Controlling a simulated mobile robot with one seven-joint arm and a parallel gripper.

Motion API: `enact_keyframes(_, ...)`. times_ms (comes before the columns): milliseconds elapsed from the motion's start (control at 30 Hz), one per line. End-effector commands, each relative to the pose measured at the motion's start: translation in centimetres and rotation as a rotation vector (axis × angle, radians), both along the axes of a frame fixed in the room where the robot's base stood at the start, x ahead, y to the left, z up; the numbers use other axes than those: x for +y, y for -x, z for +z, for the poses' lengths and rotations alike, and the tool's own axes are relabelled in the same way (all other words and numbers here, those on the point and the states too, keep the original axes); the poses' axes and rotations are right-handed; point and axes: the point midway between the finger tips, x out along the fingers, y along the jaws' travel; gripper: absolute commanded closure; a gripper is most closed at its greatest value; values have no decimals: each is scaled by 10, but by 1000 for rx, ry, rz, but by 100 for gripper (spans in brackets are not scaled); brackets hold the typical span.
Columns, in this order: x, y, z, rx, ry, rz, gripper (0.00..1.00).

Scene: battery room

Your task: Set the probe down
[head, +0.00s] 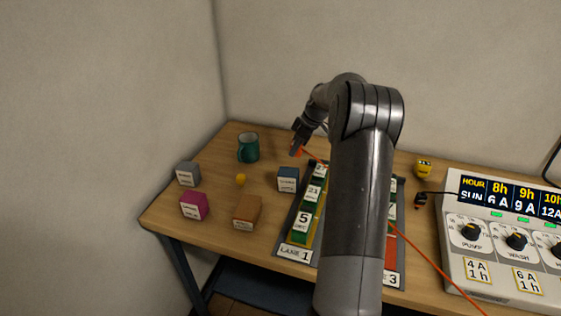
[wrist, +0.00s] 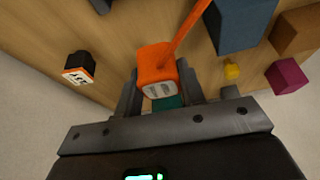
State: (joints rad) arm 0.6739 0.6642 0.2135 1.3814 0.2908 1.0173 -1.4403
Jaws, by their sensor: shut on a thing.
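The probe (wrist: 157,66) is an orange block with a pale labelled face, and an orange cable runs up from it in the wrist view. My gripper (head: 298,146) is shut on it, with a dark finger on each side. In the head view the gripper is above the back of the table, right of the teal mug (head: 249,147) and behind the blue-grey box (head: 288,179). I cannot tell the probe's exact height above the wood. My arm hides the middle of the lane tray (head: 284,262).
A grey box (head: 187,173), magenta box (head: 194,206), brown box (head: 247,211) and small yellow piece (head: 240,180) stand on the left. A control panel (head: 512,239), yellow cup (head: 424,168) and black connector (head: 420,201) are right. The orange cable (head: 440,272) crosses the front right.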

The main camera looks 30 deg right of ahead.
Motion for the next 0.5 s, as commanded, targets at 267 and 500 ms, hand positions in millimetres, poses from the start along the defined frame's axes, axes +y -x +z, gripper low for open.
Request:
enact_keyframes(267, 34, -40, -32, 0, 1, 2, 87)
enact_keyframes(500, 38, -46, -45, 2, 0, -1, 87)
